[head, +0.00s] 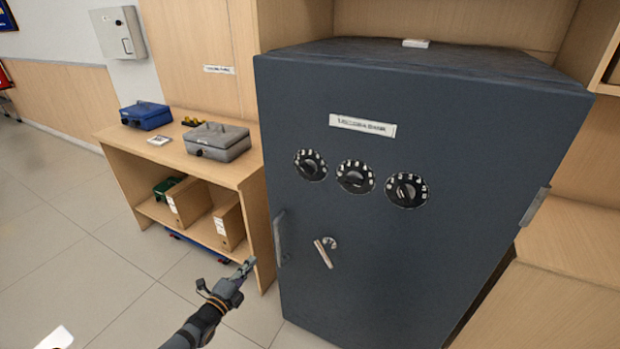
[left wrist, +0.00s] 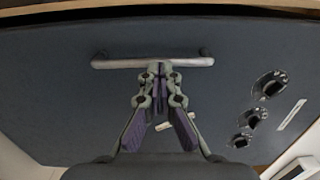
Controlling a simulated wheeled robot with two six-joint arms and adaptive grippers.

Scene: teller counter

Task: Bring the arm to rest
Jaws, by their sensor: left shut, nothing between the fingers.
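My left gripper (head: 247,267) reaches in from the bottom of the head view, in front of the lower left side of a dark grey safe (head: 400,250). Its fingers are shut with nothing between them. In the left wrist view the shut fingertips (left wrist: 159,68) overlap the safe's bar handle (left wrist: 120,63) in the picture; I cannot tell whether they touch it. The safe door looks closed. Three black dials (head: 355,177) and a small silver lever (head: 325,252) are on it. My right gripper is not in view.
A wooden shelf unit (head: 240,178) stands left of the safe, with a blue cash box (head: 146,115) and a grey cash box (head: 217,142) on top. Binders (head: 230,226) stand in it. A wall box (head: 118,33) hangs behind. The tiled floor (head: 60,250) at left is clear.

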